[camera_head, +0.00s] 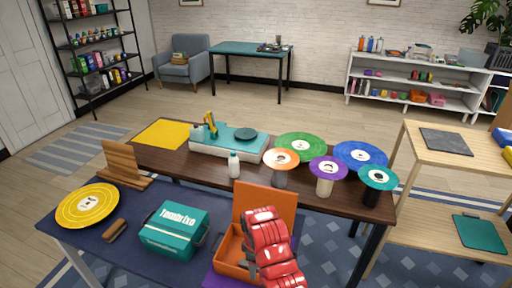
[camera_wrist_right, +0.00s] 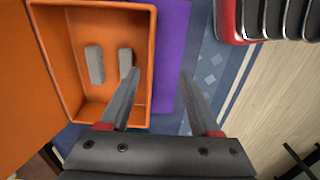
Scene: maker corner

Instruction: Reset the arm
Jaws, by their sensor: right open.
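My right arm, red and ribbed, comes in from the bottom of the head view, over the front table beside an open orange box (camera_head: 231,250). The orange box (camera_wrist_right: 148,45) also shows there, with two small grey blocks (camera_wrist_right: 95,64) inside. One finger overlaps the box; the other is over the purple and blue surface beside it. In the head view the arm hides part of the box. My left gripper is not in view.
A teal case (camera_head: 173,228), a yellow disc (camera_head: 87,205) and a brown brush-like item (camera_head: 116,230) lie left on the front table. Behind stand a white and teal record-player-like device (camera_head: 205,147), a white bottle (camera_head: 234,165) and several coloured discs, some on stands. A wooden shelf (camera_head: 455,163) is at right.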

